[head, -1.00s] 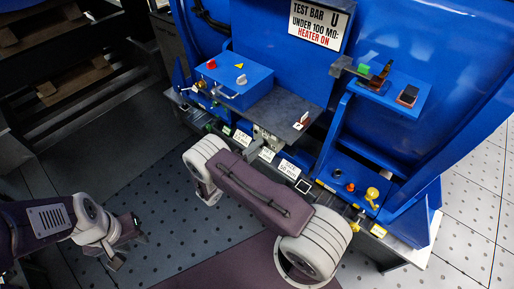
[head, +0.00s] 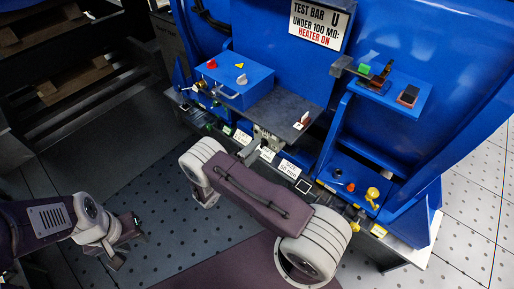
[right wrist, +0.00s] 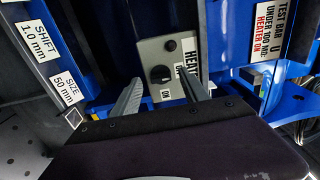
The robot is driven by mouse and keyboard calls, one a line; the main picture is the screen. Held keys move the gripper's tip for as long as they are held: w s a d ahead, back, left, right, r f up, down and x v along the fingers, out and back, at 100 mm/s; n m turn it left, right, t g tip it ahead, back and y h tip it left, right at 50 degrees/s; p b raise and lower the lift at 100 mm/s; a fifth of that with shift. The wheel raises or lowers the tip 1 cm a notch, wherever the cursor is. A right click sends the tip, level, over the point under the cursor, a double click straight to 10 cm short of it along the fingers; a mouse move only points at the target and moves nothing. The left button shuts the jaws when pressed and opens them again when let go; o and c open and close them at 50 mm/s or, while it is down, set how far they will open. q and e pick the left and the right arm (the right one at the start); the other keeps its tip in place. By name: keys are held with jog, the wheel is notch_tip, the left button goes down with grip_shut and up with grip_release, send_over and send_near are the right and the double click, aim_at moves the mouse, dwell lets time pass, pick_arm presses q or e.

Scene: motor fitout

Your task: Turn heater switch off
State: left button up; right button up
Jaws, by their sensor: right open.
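The heater switch is a black round knob (right wrist: 160,74) on a grey box (right wrist: 178,52) with a HEATER label and an ON label (right wrist: 166,94). Which way the knob points is too small to tell. My right gripper is open and empty in the right wrist view (right wrist: 161,92), its two fingers apart on either side of the knob's lower area. In the head view the right gripper (head: 250,150) is by the bench front, and the grey box (head: 266,138) is partly hidden. My left gripper (head: 127,243) is open and empty above the floor at left.
A blue box (head: 240,85) with a red knob stands on the bench near a dark plate (head: 285,112). A sign (head: 320,23) reads HEATER ON. A lower blue panel (head: 350,176) has red and yellow knobs. The perforated floor (head: 150,180) at left is clear.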

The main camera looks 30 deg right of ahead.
jog(key=v, duration=0.7)
jog(key=shift+a, duration=0.35)
jog(key=shift+s, duration=0.1)
